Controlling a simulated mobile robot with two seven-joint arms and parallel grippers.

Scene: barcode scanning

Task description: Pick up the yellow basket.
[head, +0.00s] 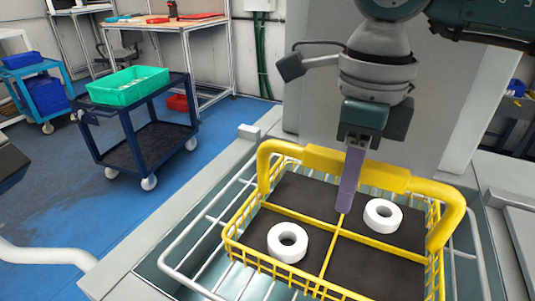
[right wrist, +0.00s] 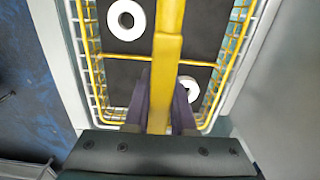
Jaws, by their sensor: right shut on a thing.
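The yellow basket (head: 331,288) has a wire frame, a dark bottom and a thick yellow handle (head: 395,176) across its top. It sits inside a white wire rack on the grey counter. Two white rings lie in it, one front left (head: 288,243) and one back right (head: 382,216). My right gripper (head: 350,180) points down over the middle of the handle, with one purple finger in front of it. In the right wrist view the yellow handle bar (right wrist: 167,70) runs between the two fingers (right wrist: 160,105), which are shut on it. My left gripper is not in view.
The white wire rack (head: 192,252) surrounds the basket closely. A blue cart (head: 155,130) with a green bin (head: 128,86) stands on the blue floor at left. A workbench (head: 165,22) is behind it. A grey panel rises behind the basket.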

